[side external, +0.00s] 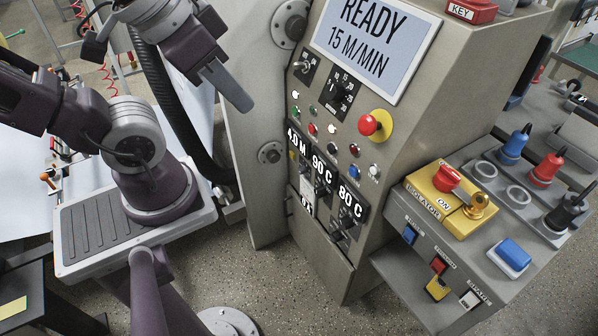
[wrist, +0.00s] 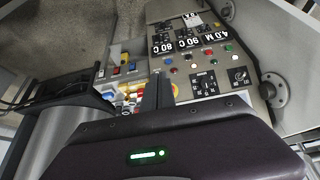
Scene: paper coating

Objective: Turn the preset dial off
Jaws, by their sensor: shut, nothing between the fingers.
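The machine's sloped panel (side external: 375,135) carries a black numbered dial (side external: 340,90) under the screen, with marks that look like 10, 15 and 20. I take this as the preset dial; its label is too small to read surely. It also shows in the wrist view (wrist: 205,84), upside down; its exact setting is unclear. The screen (side external: 366,42) reads READY 15 M/MIN. My gripper (side external: 243,102) is shut and empty, in the air left of the panel and apart from the dial. Its dark fingers show in the wrist view (wrist: 158,88).
A toggle-like switch (side external: 303,66) sits left of the dial. A red emergency button (side external: 372,124) on yellow is to the lower right. Displays with knobs (side external: 323,172) lie below. An isolator box (side external: 445,190) stands on the right console. A round hinge-like fitting (side external: 291,24) protrudes on the left.

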